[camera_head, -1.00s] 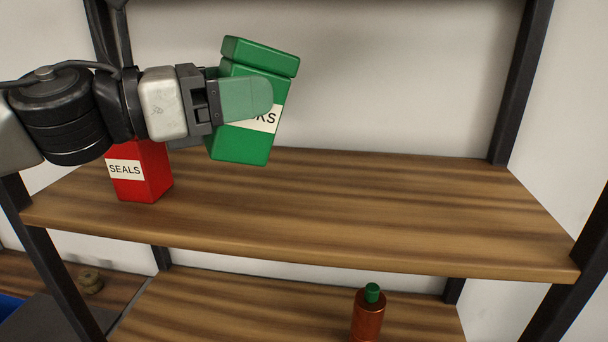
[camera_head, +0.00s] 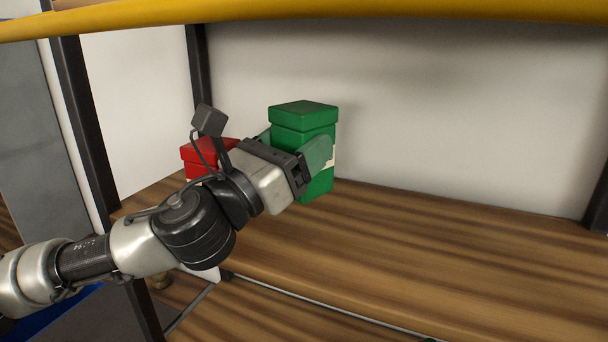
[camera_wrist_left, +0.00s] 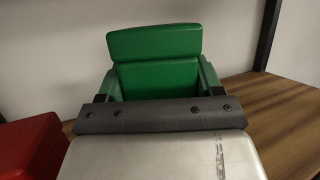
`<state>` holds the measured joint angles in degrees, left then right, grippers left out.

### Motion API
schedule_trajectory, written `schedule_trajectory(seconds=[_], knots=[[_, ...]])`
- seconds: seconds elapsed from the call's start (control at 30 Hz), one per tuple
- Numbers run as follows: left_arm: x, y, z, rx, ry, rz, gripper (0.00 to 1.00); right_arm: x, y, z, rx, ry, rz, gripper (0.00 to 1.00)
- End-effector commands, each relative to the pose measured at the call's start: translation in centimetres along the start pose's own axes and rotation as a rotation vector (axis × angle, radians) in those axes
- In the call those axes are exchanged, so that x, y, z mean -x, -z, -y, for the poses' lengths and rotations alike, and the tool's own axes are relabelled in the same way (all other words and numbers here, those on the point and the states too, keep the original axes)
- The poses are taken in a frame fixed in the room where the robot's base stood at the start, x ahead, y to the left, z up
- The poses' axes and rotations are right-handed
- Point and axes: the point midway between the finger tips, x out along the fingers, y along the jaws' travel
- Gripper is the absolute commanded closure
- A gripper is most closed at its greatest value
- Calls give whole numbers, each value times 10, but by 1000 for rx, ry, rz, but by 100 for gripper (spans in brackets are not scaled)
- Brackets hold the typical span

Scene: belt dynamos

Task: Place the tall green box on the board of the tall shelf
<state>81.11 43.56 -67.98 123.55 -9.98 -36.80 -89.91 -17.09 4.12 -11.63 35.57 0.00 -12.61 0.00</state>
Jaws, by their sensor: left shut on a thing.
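The tall green box (camera_head: 304,120) is upright in the head view, with a lid-like top and part of a pale label showing. My left gripper (camera_head: 300,158) is shut on its sides, with pale green fingers around it. The box also shows in the left wrist view (camera_wrist_left: 155,65), beyond the gripper (camera_wrist_left: 155,90). The box is over the wooden board (camera_head: 400,240) of the tall shelf, toward the back. Whether its bottom touches the board I cannot tell. My right gripper is not in view.
A red box (camera_head: 200,154) stands left of the green box, partly hidden by my arm; it also shows in the left wrist view (camera_wrist_left: 30,148). A yellow-edged board (camera_head: 400,10) is above. The board right of the green box is clear. Dark posts (camera_head: 88,120) frame the shelf.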

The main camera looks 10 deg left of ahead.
Motion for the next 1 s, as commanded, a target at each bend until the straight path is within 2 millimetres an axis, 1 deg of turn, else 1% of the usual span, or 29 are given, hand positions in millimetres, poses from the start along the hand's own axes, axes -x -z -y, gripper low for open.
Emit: schedule_trajectory(seconds=[0.2, 0.3, 0.57, 1.0], knots=[[12, 30, 0, 2, -1, -2, 66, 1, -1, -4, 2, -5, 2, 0], [14, 36, 0, 1, 0, 0, 66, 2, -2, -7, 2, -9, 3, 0], [15, 37, 0, 0, 1, 1, 66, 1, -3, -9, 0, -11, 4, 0], [19, 49, 0, 0, 2, 1, 66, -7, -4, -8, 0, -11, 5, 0]])
